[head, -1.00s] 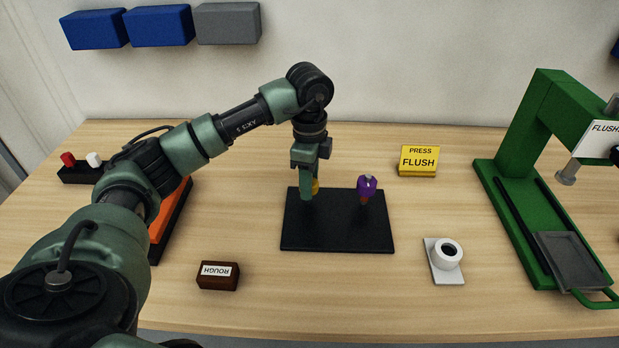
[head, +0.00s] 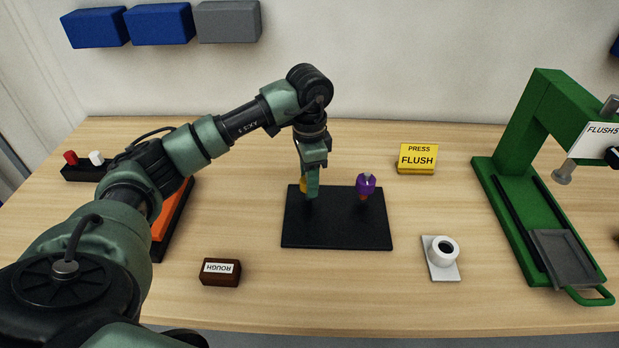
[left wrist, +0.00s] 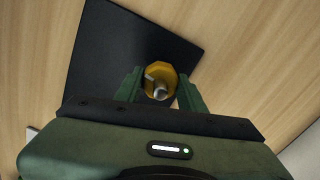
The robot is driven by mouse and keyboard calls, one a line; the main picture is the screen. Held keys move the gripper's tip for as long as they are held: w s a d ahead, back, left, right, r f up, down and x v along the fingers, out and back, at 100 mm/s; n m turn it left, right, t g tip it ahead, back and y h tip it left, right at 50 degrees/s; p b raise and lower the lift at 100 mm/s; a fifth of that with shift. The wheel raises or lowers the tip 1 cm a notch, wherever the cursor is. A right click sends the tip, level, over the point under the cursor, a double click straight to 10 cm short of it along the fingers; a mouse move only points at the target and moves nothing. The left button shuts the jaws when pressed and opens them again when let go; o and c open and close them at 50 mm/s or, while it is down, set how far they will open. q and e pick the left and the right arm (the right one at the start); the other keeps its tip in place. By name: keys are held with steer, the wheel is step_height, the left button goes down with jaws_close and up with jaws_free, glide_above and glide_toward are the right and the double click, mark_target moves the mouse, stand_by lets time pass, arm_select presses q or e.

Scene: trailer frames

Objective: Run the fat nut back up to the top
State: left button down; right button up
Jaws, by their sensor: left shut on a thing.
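A yellow nut (head: 303,186) sits on a metal post over the left part of a black base plate (head: 335,236). My left gripper (head: 311,190) points straight down and is shut on this nut; its finger hides much of it in the head view. In the left wrist view the yellow nut (left wrist: 171,72) lies between the two fingers, with the shiny post end (left wrist: 159,92) showing in its middle. A purple nut (head: 366,187) sits near the top of a second post on the right of the plate. I cannot tell which nut is fatter. My right gripper is out of view.
A dark block labelled ROUGH (head: 220,280) lies front left. A yellow PRESS FLUSH sign (head: 417,167) stands behind the plate. A white ring piece (head: 443,250) and a green press (head: 530,200) stand to the right. An orange-and-black object (head: 166,215) lies left.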

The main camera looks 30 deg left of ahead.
arm_select(q)
steer(key=shift+s+f, duration=0.2)
steer(key=shift+f, duration=0.1)
steer(key=c, duration=0.9)
jaws_free()
steer(key=shift+o, duration=0.2)
steer(key=shift+w+r, duration=0.1)
steer(key=shift+w+r, duration=0.1)
steer(key=shift+r, duration=0.45)
step_height(320, 180, up, 7)
steer(key=shift+f+b, duration=0.1)
steer(key=shift+b, duration=0.35)
